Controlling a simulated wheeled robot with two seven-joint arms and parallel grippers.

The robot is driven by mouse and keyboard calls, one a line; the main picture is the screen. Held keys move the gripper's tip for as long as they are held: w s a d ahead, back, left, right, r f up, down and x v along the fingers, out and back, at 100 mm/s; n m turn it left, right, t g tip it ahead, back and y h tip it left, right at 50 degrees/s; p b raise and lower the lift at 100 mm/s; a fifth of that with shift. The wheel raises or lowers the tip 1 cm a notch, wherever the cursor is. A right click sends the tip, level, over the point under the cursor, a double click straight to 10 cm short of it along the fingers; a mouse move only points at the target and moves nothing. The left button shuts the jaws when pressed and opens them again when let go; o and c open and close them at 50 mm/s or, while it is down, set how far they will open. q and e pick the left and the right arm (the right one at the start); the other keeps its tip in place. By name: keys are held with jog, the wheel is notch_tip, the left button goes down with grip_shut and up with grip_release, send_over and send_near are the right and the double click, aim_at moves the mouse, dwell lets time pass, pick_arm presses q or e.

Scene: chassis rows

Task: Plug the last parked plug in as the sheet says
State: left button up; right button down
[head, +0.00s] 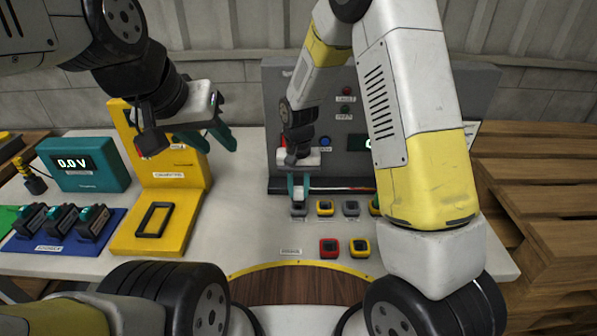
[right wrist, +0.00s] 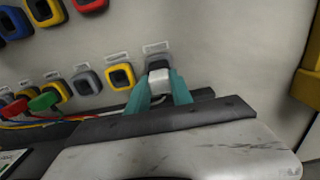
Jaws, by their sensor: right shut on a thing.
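My right gripper (head: 298,193) is at the left end of the back row of sockets, fingers pointing down. In the right wrist view its teal fingers (right wrist: 158,92) are shut on a pale grey-white plug (right wrist: 160,75). The plug is at the grey socket (right wrist: 157,61); I cannot tell whether it is seated. Beside it are a yellow socket (head: 325,207) and a grey socket (head: 351,208). A green plug (right wrist: 44,102) and a red plug (right wrist: 14,108) are at the row's far end. My left gripper (head: 208,137) is open and empty. The sheet's text cannot be read.
A grey panel (head: 274,90) stands behind the sockets. A red socket (head: 329,248) and a yellow socket (head: 359,248) are nearer me. A yellow stand (head: 190,207), a teal meter (head: 84,177) and a blue tray (head: 50,245) are at left. My right arm hides the table's right part.

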jog(key=shift+f, duration=1.15)
jog(key=c, duration=1.1)
grip_release()
jog(key=shift+o, duration=0.2)
jog(key=shift+r, duration=4.05)
jog(key=s+d+r+t+y, duration=0.1)
jog(key=s+d+r+t, duration=0.2)
jog(key=s+d+r, duration=0.4)
jog(key=s+d+r+t+y, duration=0.1)
jog(key=s+d+r+t, duration=0.2)
jog(key=s+d+r, duration=0.4)
jog(key=s+r, duration=0.5)
jog(key=r, duration=0.3)
jog(key=shift+n, duration=0.3)
